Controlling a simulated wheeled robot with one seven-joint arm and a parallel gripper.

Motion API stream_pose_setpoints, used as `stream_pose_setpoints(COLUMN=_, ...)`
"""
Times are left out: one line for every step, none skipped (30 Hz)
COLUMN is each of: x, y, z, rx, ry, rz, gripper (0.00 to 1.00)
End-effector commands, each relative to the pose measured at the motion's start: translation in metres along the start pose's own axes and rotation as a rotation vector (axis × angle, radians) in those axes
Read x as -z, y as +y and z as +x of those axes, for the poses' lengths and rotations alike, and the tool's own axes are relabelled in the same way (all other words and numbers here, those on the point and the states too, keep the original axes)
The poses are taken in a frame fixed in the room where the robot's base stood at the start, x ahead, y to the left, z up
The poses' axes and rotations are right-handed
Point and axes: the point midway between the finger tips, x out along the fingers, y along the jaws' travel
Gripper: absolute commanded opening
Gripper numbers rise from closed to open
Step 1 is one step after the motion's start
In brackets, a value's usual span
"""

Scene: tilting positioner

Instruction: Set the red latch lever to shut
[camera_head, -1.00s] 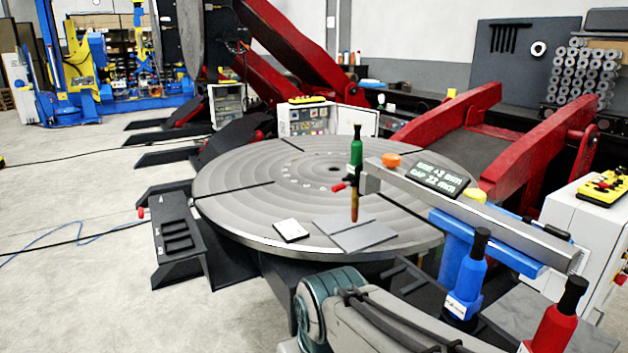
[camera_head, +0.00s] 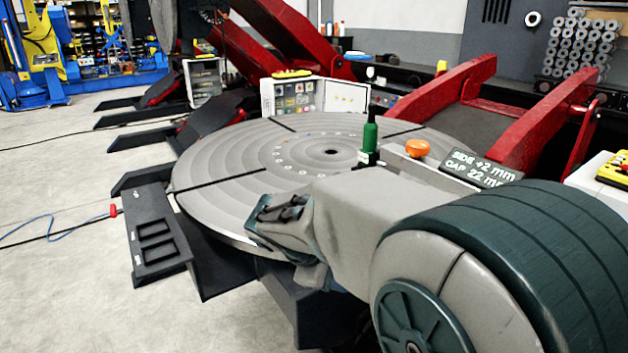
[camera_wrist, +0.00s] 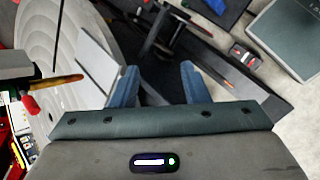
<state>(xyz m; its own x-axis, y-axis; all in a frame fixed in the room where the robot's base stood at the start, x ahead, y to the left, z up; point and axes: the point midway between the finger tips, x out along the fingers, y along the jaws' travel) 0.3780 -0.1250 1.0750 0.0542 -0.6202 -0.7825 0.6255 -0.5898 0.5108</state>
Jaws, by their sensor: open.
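A small red knob (camera_head: 113,211) shows in the head view at the left end of the black slotted unit (camera_head: 150,262), beside the round table. In the wrist view another red tip (camera_wrist: 28,105) shows at the left edge, next to a wooden-coloured rod. I cannot tell for sure which red part is the latch lever, or its setting. My gripper (camera_wrist: 158,88) is open, with two blue fingers apart and nothing between them. It is over the table's edge, beside a pale plate (camera_wrist: 97,62).
The large round grey table (camera_head: 215,185) fills the middle. A green bottle-like tool (camera_head: 370,135), an orange knob (camera_head: 417,149) and a display (camera_head: 480,168) stand on its right. Red beams (camera_head: 540,115) rise behind. The floor at the left is open, with cables across it.

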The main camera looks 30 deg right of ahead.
Motion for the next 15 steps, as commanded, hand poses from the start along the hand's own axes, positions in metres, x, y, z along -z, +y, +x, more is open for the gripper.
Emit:
stream_pose_setpoints(x=0.009, y=0.018, z=0.010, rx=-0.068, ry=-0.067, rz=-0.098, gripper=0.41)
stream_pose_setpoints(x=0.013, y=0.031, z=0.013, rx=-0.113, ry=-0.105, rz=-0.155, gripper=0.41)
stream_pose_setpoints(x=0.018, y=0.048, z=0.016, rx=-0.171, ry=-0.159, rz=-0.230, gripper=0.41)
stream_pose_setpoints(x=0.023, y=0.060, z=0.018, rx=-0.215, ry=-0.199, rz=-0.285, gripper=0.41)
stream_pose_setpoints(x=0.029, y=0.072, z=0.019, rx=-0.258, ry=-0.240, rz=-0.340, gripper=0.41)
stream_pose_setpoints(x=0.037, y=0.087, z=0.020, rx=-0.315, ry=-0.295, rz=-0.411, gripper=0.41)
stream_pose_setpoints(x=0.044, y=0.099, z=0.020, rx=-0.357, ry=-0.333, rz=-0.459, gripper=0.41)
stream_pose_setpoints(x=0.051, y=0.108, z=0.020, rx=-0.396, ry=-0.372, rz=-0.506, gripper=0.41)
stream_pose_setpoints(x=0.060, y=0.121, z=0.019, rx=-0.446, ry=-0.420, rz=-0.564, gripper=0.41)
stream_pose_setpoints(x=0.067, y=0.129, z=0.018, rx=-0.481, ry=-0.454, rz=-0.602, gripper=0.41)
stream_pose_setpoints(x=0.074, y=0.137, z=0.016, rx=-0.513, ry=-0.486, rz=-0.638, gripper=0.41)
stream_pose_setpoints(x=0.082, y=0.145, z=0.014, rx=-0.552, ry=-0.524, rz=-0.680, gripper=0.41)
stream_pose_setpoints(x=0.088, y=0.150, z=0.013, rx=-0.578, ry=-0.550, rz=-0.708, gripper=0.41)
stream_pose_setpoints(x=0.093, y=0.155, z=0.011, rx=-0.602, ry=-0.572, rz=-0.730, gripper=0.41)
stream_pose_setpoints(x=0.099, y=0.160, z=0.009, rx=-0.628, ry=-0.598, rz=-0.758, gripper=0.41)
